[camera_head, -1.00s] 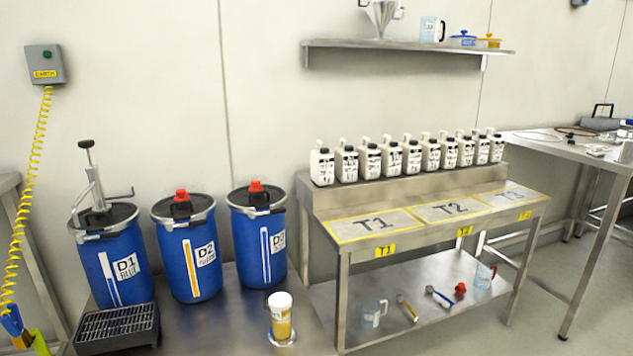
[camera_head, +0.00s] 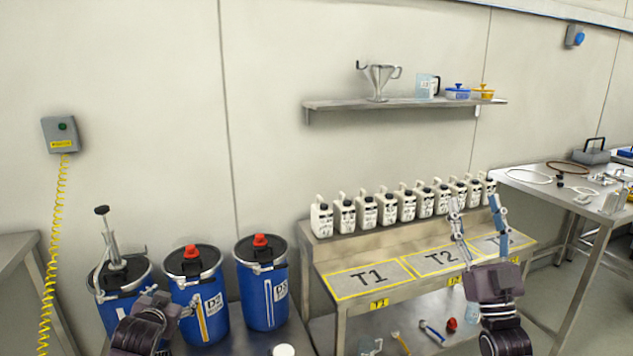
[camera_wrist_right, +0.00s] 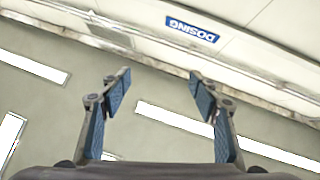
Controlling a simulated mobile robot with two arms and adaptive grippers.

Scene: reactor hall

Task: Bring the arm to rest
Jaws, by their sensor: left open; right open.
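My right gripper (camera_head: 478,208) is raised in front of the right end of the metal bench, fingers pointing up. It is open and empty. In the right wrist view its two blue-padded fingers (camera_wrist_right: 158,85) stand apart with only the ceiling, wall and a blue DOSING sign (camera_wrist_right: 192,28) beyond. My left gripper (camera_head: 170,305) is low at the left, in front of the blue drums D1 (camera_head: 112,305) and D2 (camera_head: 211,310). It is open, and I see nothing held in it. It hides much of D1's front.
Drum D3 (camera_head: 257,295) stands right of D2. Several white jugs (camera_head: 366,210) line the bench's raised back, above areas T1 (camera_head: 368,278) and T2 (camera_head: 440,258). A wall shelf (camera_head: 400,103) hangs above. A side table (camera_head: 560,190) stands right. A yellow coiled cable (camera_head: 52,240) hangs left.

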